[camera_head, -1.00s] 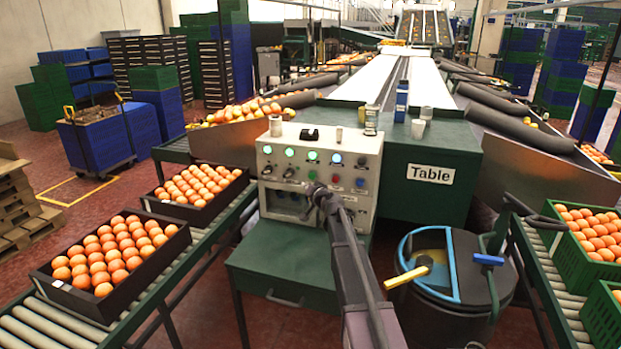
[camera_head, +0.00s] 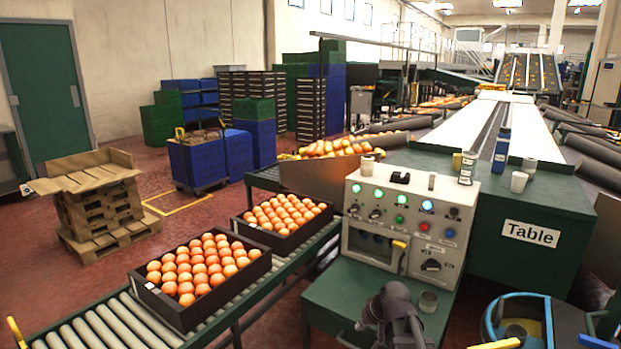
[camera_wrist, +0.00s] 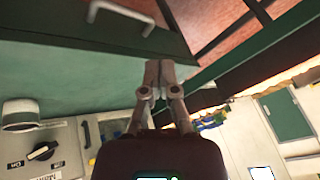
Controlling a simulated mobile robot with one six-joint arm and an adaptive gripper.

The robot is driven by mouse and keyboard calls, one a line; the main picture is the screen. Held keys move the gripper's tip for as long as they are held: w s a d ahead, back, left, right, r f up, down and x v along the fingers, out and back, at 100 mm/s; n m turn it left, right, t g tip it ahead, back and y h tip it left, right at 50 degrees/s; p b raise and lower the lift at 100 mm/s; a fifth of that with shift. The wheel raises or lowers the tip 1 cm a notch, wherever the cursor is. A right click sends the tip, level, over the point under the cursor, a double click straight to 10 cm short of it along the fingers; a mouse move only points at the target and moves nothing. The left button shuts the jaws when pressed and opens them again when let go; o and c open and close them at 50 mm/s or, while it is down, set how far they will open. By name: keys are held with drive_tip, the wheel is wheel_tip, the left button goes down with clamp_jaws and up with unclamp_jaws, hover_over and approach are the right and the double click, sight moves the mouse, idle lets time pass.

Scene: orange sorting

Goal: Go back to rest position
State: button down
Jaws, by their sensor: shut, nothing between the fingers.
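My gripper (camera_wrist: 158,75) is shut and empty in the wrist view, its two fingertips together. It hangs over or beside a green surface (camera_wrist: 80,60), apart from the things around it. In the head view, my dark arm (camera_head: 397,315) shows at the bottom, low in front of the control panel (camera_head: 412,215); whether the fingers show there is not clear. A grey cup (camera_head: 428,301) stands on the green stand (camera_head: 350,290) beside my arm. A cup also shows at the left of the wrist view (camera_wrist: 20,112), near a black knob (camera_wrist: 41,151).
Two black crates of oranges, one nearer (camera_head: 181,318) and one farther (camera_head: 262,240), sit on the roller conveyor (camera_head: 105,325) at left. The green table (camera_head: 490,245) carries cups and bottles. A blue-rimmed bin (camera_head: 490,325) stands at lower right.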

drive_tip(key=s+d+f+g+h, duration=0.1)
drive_tip(key=s+g+h, duration=0.1)
drive_tip(key=s, duration=0.5)
drive_tip(key=s+d+f+g+h, duration=0.1)
drive_tip(key=s+d+g+h, duration=0.1)
drive_tip(key=s, duration=0.6)
wheel_tip(320, 180, up, 19)
drive_tip(key=p, duration=1.9)
drive_tip(key=shift+w+a+f+m, duration=0.15)
drive_tip(key=shift+w+a+m, duration=0.05)
drive_tip(key=shift+a+m, duration=0.1)
idle(0.8)
